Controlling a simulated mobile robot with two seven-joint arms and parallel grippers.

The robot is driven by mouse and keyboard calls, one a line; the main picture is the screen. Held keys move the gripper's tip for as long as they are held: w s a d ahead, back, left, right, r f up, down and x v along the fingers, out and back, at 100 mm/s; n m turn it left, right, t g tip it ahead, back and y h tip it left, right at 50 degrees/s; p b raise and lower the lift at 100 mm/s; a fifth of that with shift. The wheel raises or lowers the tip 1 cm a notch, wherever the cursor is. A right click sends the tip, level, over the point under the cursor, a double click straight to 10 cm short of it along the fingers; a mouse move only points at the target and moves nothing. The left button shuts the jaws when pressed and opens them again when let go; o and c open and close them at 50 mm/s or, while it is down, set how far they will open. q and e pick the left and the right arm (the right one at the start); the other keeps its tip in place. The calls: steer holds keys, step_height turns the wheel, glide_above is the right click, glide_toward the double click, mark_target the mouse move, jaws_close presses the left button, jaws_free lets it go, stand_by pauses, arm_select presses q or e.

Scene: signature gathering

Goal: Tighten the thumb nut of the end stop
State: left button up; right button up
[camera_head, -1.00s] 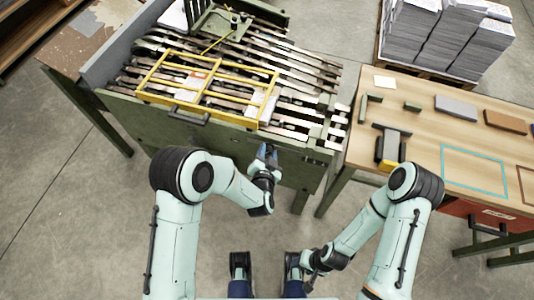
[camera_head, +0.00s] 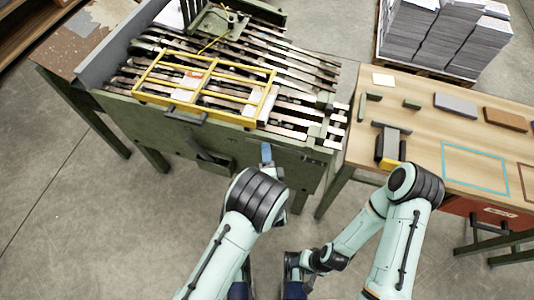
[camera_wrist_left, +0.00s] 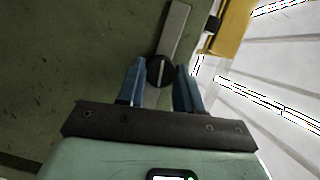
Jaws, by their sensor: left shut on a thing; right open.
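The thumb nut (camera_wrist_left: 160,71) is a dark round knob with a light line across its face. In the left wrist view it sits at the lower end of a grey metal bar, which looks like the end stop (camera_wrist_left: 174,32). My left gripper (camera_wrist_left: 160,76) has its blue fingers on both sides of the nut and is shut on it. In the head view that gripper's blue fingertip (camera_head: 266,152) is at the green machine's front edge; the nut is hidden there. My right gripper (camera_head: 308,268) is open, low near my base, small and partly hidden.
The green machine (camera_head: 130,115) carries a yellow frame (camera_head: 206,82) over rows of metal bars. A wooden table (camera_head: 430,130) stands to the right with several small blocks and a taped outline. Paper stacks (camera_head: 435,35) stand behind it. Floor is clear before the machine.

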arm_select(q)
steer(key=shift+m+t, duration=0.3)
steer(key=shift+m, duration=0.5)
steer(key=o, duration=1)
steer(key=shift+o, duration=0.2)
steer(key=shift+s, duration=0.15)
steer(key=s+d, duration=0.1)
steer(key=s, duration=1.2)
steer(key=shift+f, duration=0.1)
